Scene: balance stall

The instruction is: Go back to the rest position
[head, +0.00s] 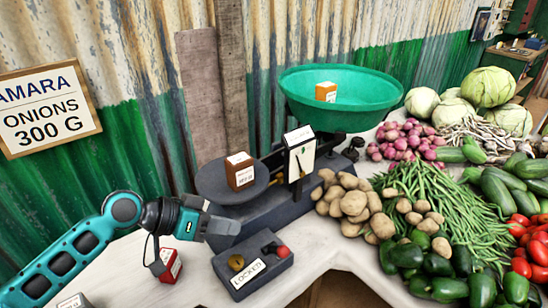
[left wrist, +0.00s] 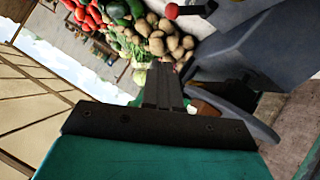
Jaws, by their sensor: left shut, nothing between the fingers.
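My left gripper (head: 222,228) is shut and empty in the head view, in front of the balance's dark round plate. In the left wrist view its closed dark fingers (left wrist: 163,88) point toward the vegetables. The balance (head: 240,212) stands on the white table, with a brown box-shaped weight (head: 239,171) on its round plate. Its green pan (head: 342,98) holds an orange-brown box (head: 326,92). A dark block with a label reading LOCKED (head: 252,268) lies in front of the balance, close to my left gripper. My right gripper is not in view.
A red box (head: 170,266) stands on the table beside my left wrist. Potatoes (head: 352,202), onions (head: 405,140), green beans (head: 440,205), peppers and other vegetables crowd the right side. A sign about onions, 300 G (head: 45,108), hangs on the corrugated wall. The table's front edge is clear near the block.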

